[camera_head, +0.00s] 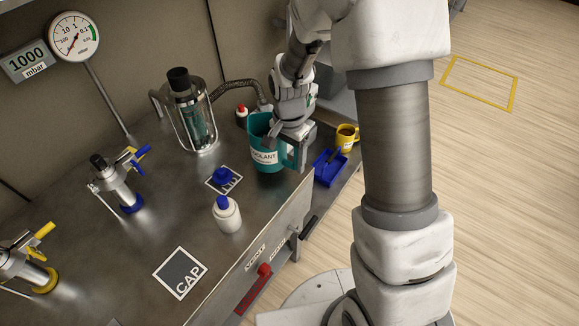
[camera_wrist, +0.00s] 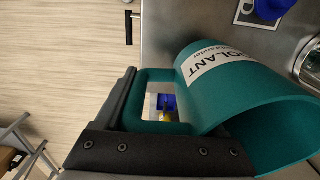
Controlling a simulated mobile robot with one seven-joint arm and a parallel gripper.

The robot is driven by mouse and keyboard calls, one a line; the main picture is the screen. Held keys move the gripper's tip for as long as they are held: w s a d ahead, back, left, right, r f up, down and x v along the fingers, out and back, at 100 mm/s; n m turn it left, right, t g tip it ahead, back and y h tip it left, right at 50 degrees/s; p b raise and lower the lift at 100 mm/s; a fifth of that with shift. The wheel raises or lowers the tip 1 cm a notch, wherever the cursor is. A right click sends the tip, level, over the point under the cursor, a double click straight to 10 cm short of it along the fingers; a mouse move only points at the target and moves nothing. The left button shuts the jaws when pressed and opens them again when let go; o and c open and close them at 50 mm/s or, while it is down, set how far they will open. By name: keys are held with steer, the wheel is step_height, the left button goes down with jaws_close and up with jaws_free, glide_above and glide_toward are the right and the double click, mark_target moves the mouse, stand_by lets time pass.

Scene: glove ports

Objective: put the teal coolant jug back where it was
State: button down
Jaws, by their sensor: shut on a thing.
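The teal coolant jug (camera_head: 263,151) is upright near the right end of the steel bench, with its white "COOLANT" label facing the camera. In the wrist view the jug (camera_wrist: 245,105) fills the right side, its open mouth toward the lower right. My gripper (camera_head: 301,160) is at the jug's right side, shut on its handle. In the wrist view the dark fingers lie along the outer bar of the handle. I cannot tell whether the jug's base touches the bench.
A blue tray (camera_head: 330,168) and a yellow mug (camera_head: 346,138) stand right of the jug. The "CAP" square (camera_head: 180,273) is bare.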

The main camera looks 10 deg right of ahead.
steer(key=shift+f+b, duration=0.3)
steer(key=shift+f, duration=1.45)
